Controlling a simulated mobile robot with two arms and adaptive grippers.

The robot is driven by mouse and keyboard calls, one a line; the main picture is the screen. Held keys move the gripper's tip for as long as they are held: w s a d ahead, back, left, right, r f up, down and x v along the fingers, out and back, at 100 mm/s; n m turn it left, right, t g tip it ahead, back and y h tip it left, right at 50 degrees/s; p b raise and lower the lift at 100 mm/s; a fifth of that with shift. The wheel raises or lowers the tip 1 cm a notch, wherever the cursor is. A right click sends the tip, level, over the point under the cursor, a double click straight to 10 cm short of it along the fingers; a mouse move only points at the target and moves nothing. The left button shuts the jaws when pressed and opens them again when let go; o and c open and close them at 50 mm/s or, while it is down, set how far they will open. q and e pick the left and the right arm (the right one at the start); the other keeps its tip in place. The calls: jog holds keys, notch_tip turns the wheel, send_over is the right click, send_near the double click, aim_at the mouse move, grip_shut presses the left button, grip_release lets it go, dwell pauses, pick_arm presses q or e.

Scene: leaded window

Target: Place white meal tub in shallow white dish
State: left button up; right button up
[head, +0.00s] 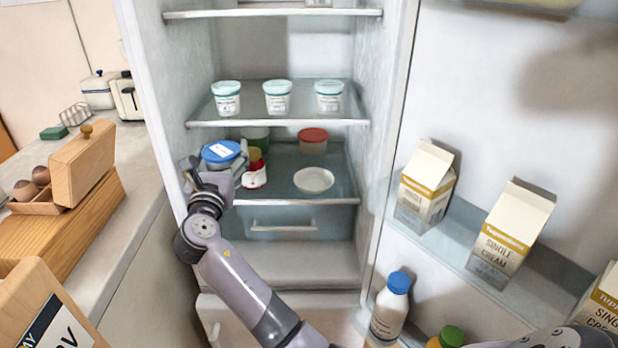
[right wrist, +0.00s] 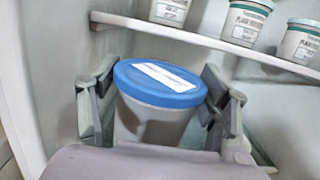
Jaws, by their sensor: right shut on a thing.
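The white meal tub (right wrist: 155,115), with a blue lid and a white label on top, is between the two fingers of my right gripper (right wrist: 160,98), which is shut on it. In the head view the tub's blue lid (head: 220,152) shows at the left of the fridge, above the lower shelf; most of its body is hidden by my right gripper (head: 216,168). The tub is roughly upright. The shallow white dish (head: 314,180) sits on the lower glass shelf, to the right of the tub and apart from it, and looks empty. My left gripper is not in view.
A red-and-white jar (head: 254,172) stands between tub and dish. Three white pots (head: 277,98) line the shelf above. The open door at right holds cream cartons (head: 426,185) and a blue-capped bottle (head: 390,308).

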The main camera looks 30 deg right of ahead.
jog(key=s+d+p, duration=0.1)
jog(key=d+p, duration=0.2)
jog(key=d, duration=1.7)
notch_tip(320, 180, down, 7)
jog(key=b, duration=0.2)
jog(key=shift+a+r, duration=0.15)
jog(key=shift+s, duration=0.1)
jog(key=shift+f+b, duration=0.2)
jog(key=shift+b, duration=0.1)
jog(key=o, duration=1.2)
jog(key=shift+f, duration=0.2)
jog(key=o, duration=0.5)
jog(key=shift+r, duration=0.1)
